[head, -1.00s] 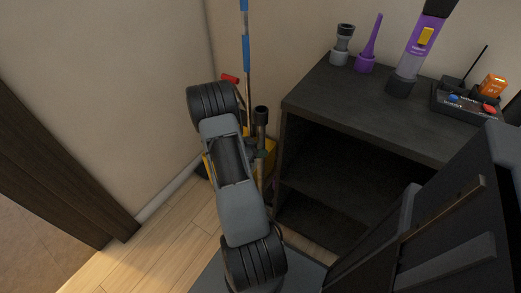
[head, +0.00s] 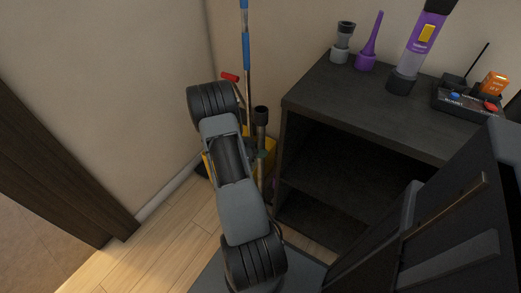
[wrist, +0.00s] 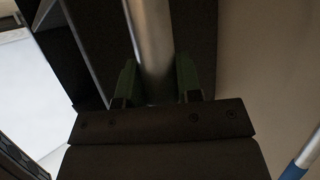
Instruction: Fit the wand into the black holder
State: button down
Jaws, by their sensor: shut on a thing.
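The wand is a metal tube with a dark top end (head: 262,118), standing roughly upright left of the dark cabinet in the head view. My gripper (wrist: 156,82) is shut on the wand, and its green fingers lie on either side of the bare tube (wrist: 150,35) in the wrist view. In the head view the fingers are mostly hidden behind my arm. The wand's lower end is hidden. I cannot clearly pick out the black holder in either view.
The dark cabinet (head: 370,105) carries a grey nozzle (head: 341,45), a purple nozzle (head: 369,48), a purple handheld vacuum (head: 418,45) and a black tray (head: 465,104) with small items. A blue-gripped pole (head: 245,55) and a yellow object (head: 270,147) stand close behind the wand. Open floor (head: 170,240) lies left.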

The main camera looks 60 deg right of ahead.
jog(key=b, duration=0.3)
send_over(260, 168)
jog(key=d, duration=0.1)
jog(key=shift+w+d+f, duration=0.1)
jog(key=shift+w+f, duration=0.05)
jog(key=shift+f, duration=1)
jog(key=shift+w+d+f, duration=0.1)
jog(key=shift+w+f, duration=0.05)
jog(key=shift+f, duration=1.55)
jog(key=shift+f+b, duration=1.65)
jog(key=shift+f, duration=1.6)
jog(key=c, duration=0.7)
grip_release()
jog(key=p+v, duration=0.3)
jog(key=v, duration=1.1)
jog(key=shift+p, duration=0.4)
